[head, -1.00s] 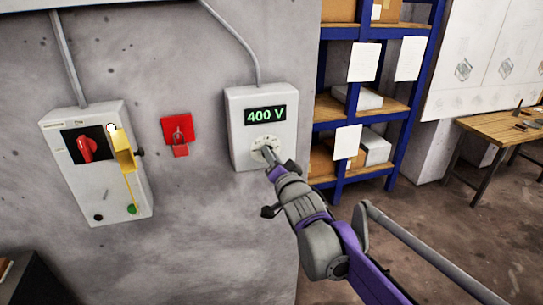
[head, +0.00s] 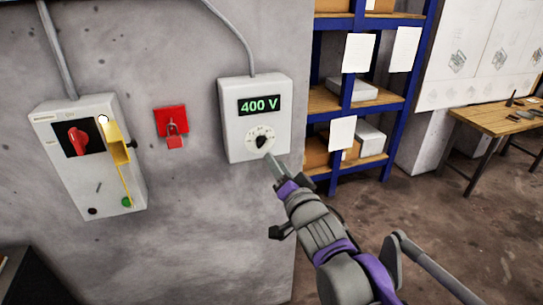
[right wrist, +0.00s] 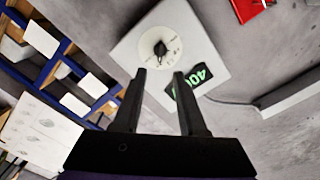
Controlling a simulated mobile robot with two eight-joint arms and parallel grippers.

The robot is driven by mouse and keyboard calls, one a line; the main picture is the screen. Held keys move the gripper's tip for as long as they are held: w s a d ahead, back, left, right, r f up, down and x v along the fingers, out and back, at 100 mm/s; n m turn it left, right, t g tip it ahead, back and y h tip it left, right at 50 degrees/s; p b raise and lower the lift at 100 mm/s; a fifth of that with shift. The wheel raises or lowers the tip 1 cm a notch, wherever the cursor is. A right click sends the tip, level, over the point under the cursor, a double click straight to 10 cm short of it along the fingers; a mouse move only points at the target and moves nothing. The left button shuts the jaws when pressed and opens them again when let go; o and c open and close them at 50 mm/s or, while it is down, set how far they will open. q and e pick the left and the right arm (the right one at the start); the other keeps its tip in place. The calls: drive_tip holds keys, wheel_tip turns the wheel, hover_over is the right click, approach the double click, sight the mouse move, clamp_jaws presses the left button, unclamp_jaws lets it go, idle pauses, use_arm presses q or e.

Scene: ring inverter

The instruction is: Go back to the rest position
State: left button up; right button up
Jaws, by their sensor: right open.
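My right gripper (head: 271,165) is just below and in front of the white voltage box (head: 229,107) on the wall. The box has a display (head: 262,105) reading 400 V and a round dial with a black knob (head: 261,142). In the right wrist view, the two fingers of my right gripper (right wrist: 160,74) stand apart with nothing between them. The knob (right wrist: 161,49) shows beyond the fingertips, clear of them. My left gripper is not in view.
A grey switch box (head: 118,195) with a red rotary switch (head: 77,141) and a yellow part (head: 116,150) hangs at left. A red padlock (head: 174,141) hangs from a red plate (head: 171,119). Blue shelves (head: 396,105) and a wooden table (head: 492,119) stand right, with open floor in front.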

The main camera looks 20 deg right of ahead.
drive_tip(key=shift+s, duration=0.9)
drive_tip(key=s+f+n+g+p, duration=0.3)
drive_tip(key=s+f+n+g, duration=0.5)
drive_tip(key=s+f, duration=1.6)
drive_tip(key=f+g, duration=0.1)
drive_tip(key=g, duration=0.3)
drive_tip(key=shift+a+n+g+h+p, duration=0.15)
drive_tip(key=shift+n+g+h+p, duration=0.15)
drive_tip(key=shift+p, duration=0.1)
drive_tip(key=shift+w, duration=0.1)
idle(0.5)
